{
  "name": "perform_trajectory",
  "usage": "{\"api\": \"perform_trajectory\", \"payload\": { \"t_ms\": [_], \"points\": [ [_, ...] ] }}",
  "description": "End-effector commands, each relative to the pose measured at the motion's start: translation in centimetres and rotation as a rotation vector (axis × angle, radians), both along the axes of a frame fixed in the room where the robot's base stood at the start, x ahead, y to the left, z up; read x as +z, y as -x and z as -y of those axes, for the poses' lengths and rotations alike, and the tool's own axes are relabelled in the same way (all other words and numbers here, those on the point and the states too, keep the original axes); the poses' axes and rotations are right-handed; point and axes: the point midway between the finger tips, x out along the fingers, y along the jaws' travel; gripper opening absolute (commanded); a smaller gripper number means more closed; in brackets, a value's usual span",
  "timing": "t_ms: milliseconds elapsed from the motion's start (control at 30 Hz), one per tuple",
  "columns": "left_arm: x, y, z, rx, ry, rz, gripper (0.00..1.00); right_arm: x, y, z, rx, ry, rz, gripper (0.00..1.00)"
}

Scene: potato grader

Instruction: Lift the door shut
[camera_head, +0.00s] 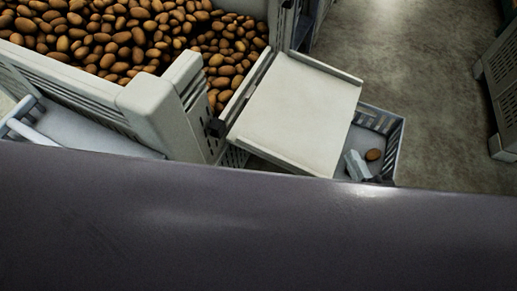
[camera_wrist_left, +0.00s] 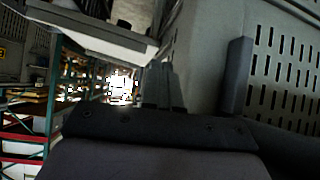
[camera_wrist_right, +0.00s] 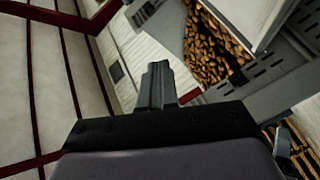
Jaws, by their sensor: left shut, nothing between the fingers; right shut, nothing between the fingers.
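The door (camera_head: 298,115) is a pale flat panel with raised side edges. In the head view it hangs open, sloping outward from the side of a grey bin full of potatoes. My right gripper (camera_head: 355,164) shows just beyond the door's lower right edge, over a crate, apart from the door as far as I can tell. Its fingers are together and empty in the right wrist view (camera_wrist_right: 157,85). My left gripper is hidden in the head view; the left wrist view shows its fingers (camera_wrist_left: 162,86) closed and empty, near a slotted grey wall.
The bin (camera_head: 160,115) holds many potatoes (camera_head: 120,40). A grey slotted crate (camera_head: 396,150) with one potato (camera_head: 373,154) sits below the door. Another crate (camera_head: 505,85) stands at the far right. The floor (camera_head: 425,90) between is clear. My own dark body covers the lower head view.

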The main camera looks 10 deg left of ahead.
Motion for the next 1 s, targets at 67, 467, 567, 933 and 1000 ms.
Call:
{"api": "perform_trajectory", "payload": {
  "t_ms": [67, 467, 567, 933, 1000],
  "points": [
    [-2.3, -0.3, 0.3, -0.003, 0.008, 0.010, 0.00, -0.5, -0.8, -1.2, 0.073, 0.180, 0.195, 0.00],
    [-9.1, -1.0, 0.7, -0.008, 0.020, 0.008, 0.00, -0.1, 1.7, -7.5, 0.208, 0.972, 1.242, 0.00],
    [-10.2, -1.0, 0.8, -0.009, 0.022, 0.009, 0.00, -0.6, 2.9, -8.4, 0.188, 1.089, 1.454, 0.00],
    [-10.3, -1.2, 0.9, -0.012, 0.025, 0.011, 0.00, -0.2, 4.3, -10.4, 0.135, 1.205, 1.707, 0.00],
    [-10.1, -1.2, 0.9, -0.012, 0.025, 0.011, 0.00, 0.3, 4.0, -11.2, 0.135, 1.205, 1.706, 0.00]
  ]
}}
